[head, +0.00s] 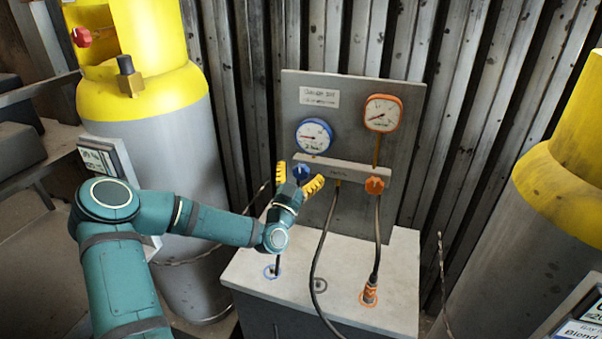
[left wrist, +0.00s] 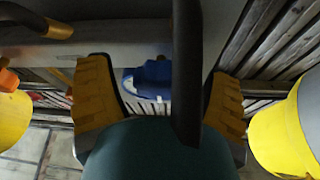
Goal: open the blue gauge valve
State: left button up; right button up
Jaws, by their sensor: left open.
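The blue gauge valve knob (head: 302,171) is on the grey manifold bar, below the blue-rimmed gauge (head: 314,136). My left gripper (head: 297,179) is open, its yellow fingers spread to either side of the knob in the head view. In the left wrist view, the blue knob (left wrist: 157,73) shows between the two yellow fingers, partly covered by a dark bar. Whether the fingers touch the knob cannot be told. My right gripper is not in view.
The orange valve knob (head: 375,185) and orange gauge (head: 383,113) are to the right on the same panel (head: 350,95). A black hose (head: 319,250) hangs from the bar over the pale cabinet top (head: 330,268). Yellow-topped cylinders (head: 165,90) stand on both sides.

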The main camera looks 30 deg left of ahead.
pick_arm(q)
jog(key=c, duration=1.2)
